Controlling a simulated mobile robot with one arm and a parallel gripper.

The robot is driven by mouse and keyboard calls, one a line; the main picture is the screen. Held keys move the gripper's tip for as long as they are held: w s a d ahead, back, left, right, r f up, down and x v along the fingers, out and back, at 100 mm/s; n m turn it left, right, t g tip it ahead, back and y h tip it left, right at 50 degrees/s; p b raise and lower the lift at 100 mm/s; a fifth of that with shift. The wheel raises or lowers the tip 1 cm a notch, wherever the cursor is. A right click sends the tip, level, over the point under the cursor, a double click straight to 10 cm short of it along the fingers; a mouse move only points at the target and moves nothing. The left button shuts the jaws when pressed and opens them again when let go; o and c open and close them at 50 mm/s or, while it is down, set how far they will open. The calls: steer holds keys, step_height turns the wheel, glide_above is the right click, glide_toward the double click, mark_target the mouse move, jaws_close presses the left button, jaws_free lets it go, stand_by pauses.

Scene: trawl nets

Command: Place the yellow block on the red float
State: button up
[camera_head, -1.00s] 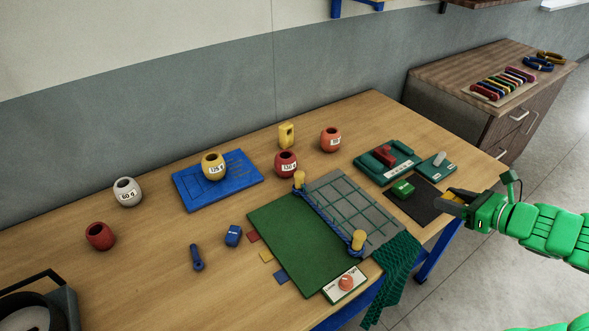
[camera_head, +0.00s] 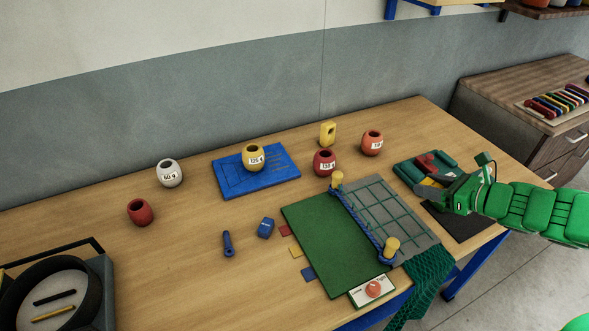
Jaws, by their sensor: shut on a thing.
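My gripper (camera_head: 433,187) is shut on a small yellow block (camera_head: 429,183), mostly hidden by the fingers. It is at the right of the table, above the dark mat and beside the teal tray. A red float (camera_head: 325,163) with a white label stands upright near the middle back of the table, well left of my gripper. A plain red float (camera_head: 140,212) stands at the left. An orange-red labelled float (camera_head: 371,143) stands at the back right. An upright yellow piece with a hole (camera_head: 327,134) stands behind the labelled red float.
A yellow float (camera_head: 253,156) sits on a blue board (camera_head: 229,184); a white float (camera_head: 170,174) stands left of it. A green board (camera_head: 318,229) and net frame with yellow posts (camera_head: 336,181) fill the front. The teal tray (camera_head: 407,172) holds a red piece.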

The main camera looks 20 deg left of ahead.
steer(key=s+a+r+n+g+y, duration=0.1)
steer(key=s+a+n+g, duration=0.2)
steer(key=a, duration=1.4)
steer(key=s+a+r+n+g+y, duration=0.1)
steer(key=s+a+n+g, duration=0.15)
steer(key=a, duration=1.45)
steer(key=s+a+r+n+g+h, duration=0.1)
steer(key=s+a+r+n+g, duration=0.15)
steer(key=s+a, duration=1)
steer(key=s+a+r+n+g, duration=0.15)
steer(key=s+a+g, duration=0.25)
steer(key=s+a, duration=0.8)
glide_above(136, 205)
steer(key=d, duration=0.1)
steer(key=shift+n, duration=0.45)
steer(key=f, duration=0.9)
steer(key=shift+s, duration=0.25)
steer(key=shift+w+a+f, duration=0.2)
steer(key=shift+a+f, duration=0.3)
steer(key=shift+f, duration=1.55)
steer(key=shift+f, duration=0.15)
